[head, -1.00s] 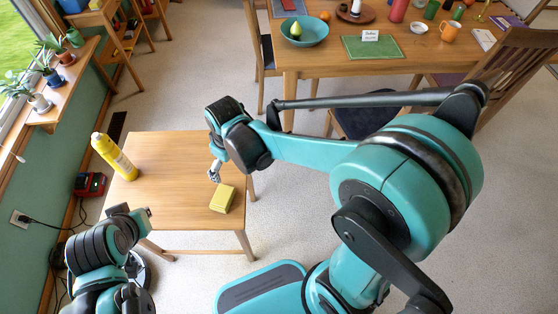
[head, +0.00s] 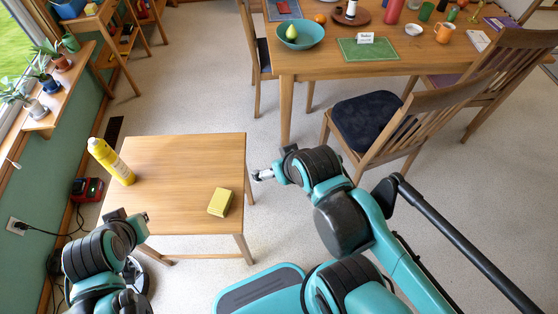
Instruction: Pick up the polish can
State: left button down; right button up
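A tall yellow can with a pale cap, which I take for the polish can (head: 111,161), stands at the far left corner of the small wooden table (head: 170,205). My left gripper (head: 143,219) is at the table's near left edge, apart from the can; its fingers are too small and partly hidden to read. My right gripper (head: 259,175) is just beyond the table's right edge, well away from the can. It holds nothing that I can see; its finger opening is unclear.
A yellow sponge (head: 220,202) lies on the small table's right side. A red device (head: 86,189) is by the left wall. A dining table (head: 340,66) with a blue bowl (head: 300,35) and a chair (head: 395,120) are at the upper right. The small table's middle is clear.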

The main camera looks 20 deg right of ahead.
aim_at(103, 152)
jog(key=j+z, duration=0.8)
jog(key=j, duration=0.15)
jog(key=j+z, duration=0.4)
